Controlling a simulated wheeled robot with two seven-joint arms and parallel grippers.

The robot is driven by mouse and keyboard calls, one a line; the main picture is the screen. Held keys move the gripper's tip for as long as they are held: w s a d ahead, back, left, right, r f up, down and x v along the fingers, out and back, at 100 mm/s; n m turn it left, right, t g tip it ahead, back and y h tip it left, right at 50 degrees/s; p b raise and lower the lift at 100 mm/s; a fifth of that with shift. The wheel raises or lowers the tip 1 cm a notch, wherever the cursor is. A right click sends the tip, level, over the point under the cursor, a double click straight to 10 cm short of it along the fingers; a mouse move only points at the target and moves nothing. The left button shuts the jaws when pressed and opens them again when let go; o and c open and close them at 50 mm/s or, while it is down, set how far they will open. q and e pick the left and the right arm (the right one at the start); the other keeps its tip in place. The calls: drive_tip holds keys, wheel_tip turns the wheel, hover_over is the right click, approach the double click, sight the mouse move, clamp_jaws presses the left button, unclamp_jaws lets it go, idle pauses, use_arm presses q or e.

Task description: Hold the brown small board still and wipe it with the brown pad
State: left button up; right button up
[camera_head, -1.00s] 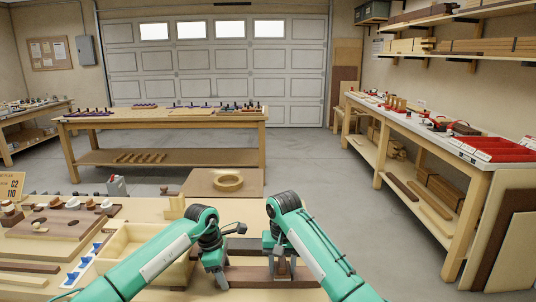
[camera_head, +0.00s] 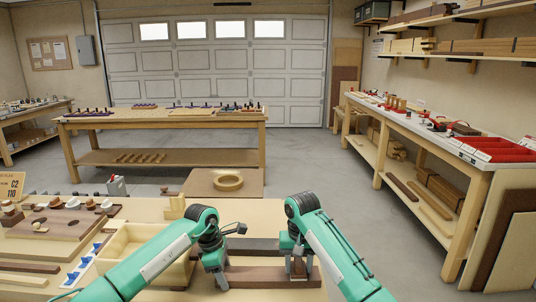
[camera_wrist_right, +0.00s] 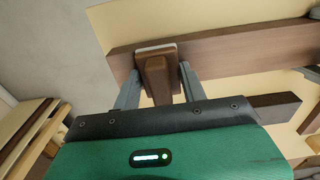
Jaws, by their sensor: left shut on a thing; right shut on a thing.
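The brown small board (camera_head: 262,276) lies flat on the near bench, its long side running left to right. My left gripper (camera_head: 217,268) is shut on its left end. My right gripper (camera_head: 298,264) is shut on the brown pad (camera_head: 298,268), near the board's right end. In the right wrist view the pad (camera_wrist_right: 157,78) has a brown grip and a pale edge, and sits between the fingers over the board (camera_wrist_right: 225,52). It appears to rest on the board's top; its underside is hidden.
A darker strip of wood (camera_head: 255,245) lies just behind the board. A pale open tray (camera_head: 128,240) stands left of my left gripper. A wooden ring (camera_head: 228,182) lies on a brown panel further back. Bare bench top shows between them.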

sight(313, 272)
drive_tip(key=shift+d+r, duration=0.1)
drive_tip(key=shift+d, duration=2.05)
use_arm(q)
drive_tip(key=o, duration=1)
use_arm(e)
wheel_tip(313, 272, up, 11)
use_arm(q)
drive_tip(key=shift+d+r+p+v, duration=0.1)
drive_tip(key=shift+d+p+v, duration=0.3)
drive_tip(key=shift+v, duration=0.75)
drive_tip(key=shift+d+r+p+v, duration=0.15)
drive_tip(key=shift+p+v, duration=0.5)
drive_tip(key=shift+v, duration=0.45)
drive_tip(key=shift+d+f+p+v, duration=0.1)
drive_tip(key=shift+d+p+v, duration=0.3)
drive_tip(key=shift+v, duration=0.75)
drive_tip(key=shift+a, duration=0.15)
use_arm(e)
wheel_tip(313, 272, up, 3)
use_arm(q)
drive_tip(key=shift+r, duration=0.15)
